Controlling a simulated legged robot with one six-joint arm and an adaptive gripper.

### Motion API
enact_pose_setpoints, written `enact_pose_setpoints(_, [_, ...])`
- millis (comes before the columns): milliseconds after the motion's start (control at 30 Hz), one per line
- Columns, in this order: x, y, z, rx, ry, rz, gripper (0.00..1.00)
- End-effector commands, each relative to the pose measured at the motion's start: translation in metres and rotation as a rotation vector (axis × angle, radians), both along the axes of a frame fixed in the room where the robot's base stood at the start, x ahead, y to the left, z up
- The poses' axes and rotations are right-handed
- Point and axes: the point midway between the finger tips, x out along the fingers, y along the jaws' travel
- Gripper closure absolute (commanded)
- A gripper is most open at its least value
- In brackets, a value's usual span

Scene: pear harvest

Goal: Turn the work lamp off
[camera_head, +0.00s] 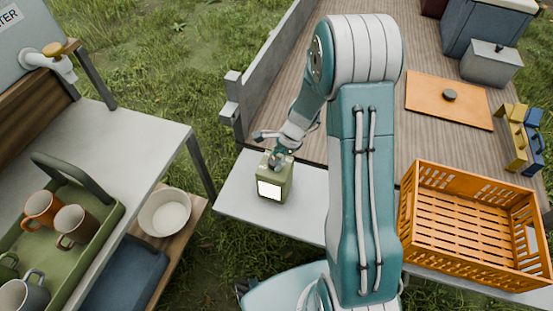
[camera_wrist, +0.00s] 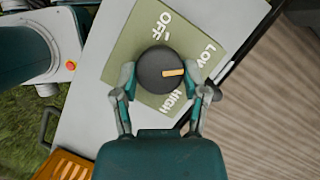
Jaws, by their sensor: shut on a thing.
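The work lamp (camera_head: 273,188) is a green box on the white side table, and its front panel glows bright white. In the wrist view its green top (camera_wrist: 127,45) carries the labels OFF, LOW and HIGH around a round dark knob (camera_wrist: 152,66). The knob's tan pointer mark (camera_wrist: 174,72) points right, between LOW and HIGH and closer to LOW. My gripper (camera_wrist: 162,78) is shut on the knob from above, one finger on each side. In the head view my gripper (camera_head: 279,158) is at the lamp's top.
The white side table (camera_head: 235,193) is clear around the lamp. An orange crate (camera_head: 478,225) is at the right. On the left, a green tray (camera_head: 107,222) with several mugs stands on a table, and a white bowl (camera_head: 165,213) sits lower. A grey railing (camera_head: 262,75) rises behind the lamp.

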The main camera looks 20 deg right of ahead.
Motion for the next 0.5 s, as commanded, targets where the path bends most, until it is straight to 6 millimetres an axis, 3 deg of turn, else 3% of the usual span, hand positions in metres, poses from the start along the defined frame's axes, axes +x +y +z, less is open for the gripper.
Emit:
enact_pose_setpoints(267, [0.0007,0.0004,-0.0011,-0.001,0.000,0.045,0.90])
enact_pose_setpoints(500, [0.0014,0.0006,-0.0013,-0.001,0.000,0.191,0.90])
